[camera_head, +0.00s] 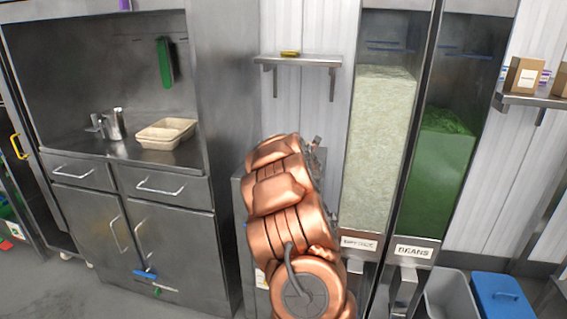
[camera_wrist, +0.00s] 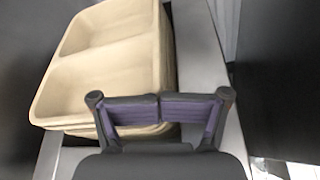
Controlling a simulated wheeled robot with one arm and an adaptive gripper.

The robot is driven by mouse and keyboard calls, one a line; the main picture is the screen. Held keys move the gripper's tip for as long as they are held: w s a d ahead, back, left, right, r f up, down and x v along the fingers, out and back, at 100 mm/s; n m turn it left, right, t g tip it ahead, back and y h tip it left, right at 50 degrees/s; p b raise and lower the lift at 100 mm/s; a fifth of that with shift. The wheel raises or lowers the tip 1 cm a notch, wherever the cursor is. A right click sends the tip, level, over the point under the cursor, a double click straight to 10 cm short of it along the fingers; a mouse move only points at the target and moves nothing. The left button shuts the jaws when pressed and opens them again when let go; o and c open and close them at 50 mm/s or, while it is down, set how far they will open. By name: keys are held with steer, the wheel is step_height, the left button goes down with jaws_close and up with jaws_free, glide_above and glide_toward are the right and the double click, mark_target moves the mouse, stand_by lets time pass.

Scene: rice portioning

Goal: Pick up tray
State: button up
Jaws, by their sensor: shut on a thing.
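In the wrist view, a beige two-compartment tray (camera_wrist: 105,58) fills the upper left, with further rims showing under it like a stack. My gripper (camera_wrist: 160,108) is at the tray's near edge, its purple pads drawn together. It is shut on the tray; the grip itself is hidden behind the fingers. In the head view, a beige two-compartment tray (camera_head: 167,133) sits on the steel counter at the left. My copper-coloured arm hides my gripper there. I cannot tell whether both views show the same tray.
A steel counter (camera_head: 95,148) with a metal jug (camera_head: 115,124) is at left. A wall shelf (camera_head: 298,60) is above my arm. Tall rice (camera_head: 377,150) and beans (camera_head: 437,180) dispensers stand right of it. A grey bin (camera_head: 450,297) and blue-lidded bin (camera_head: 503,293) are lower right.

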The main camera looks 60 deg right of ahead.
steer(key=shift+s+d+f, duration=0.1)
steer(key=shift+d, duration=0.1)
steer(key=o, duration=0.5)
steer(key=shift+d, duration=0.1)
steer(key=shift+d+f, duration=0.4)
steer(key=shift+f, duration=0.05)
steer(key=shift+d+f, duration=0.75)
steer(key=shift+f, duration=0.05)
steer(key=c, duration=0.6)
steer(key=shift+a+r, duration=0.7)
steer(key=shift+a, duration=0.3)
jaws_close()
steer(key=shift+d, duration=0.15)
steer(key=shift+o, duration=0.5)
jaws_free()
steer(key=shift+w, duration=0.2)
steer(key=shift+r, duration=0.1)
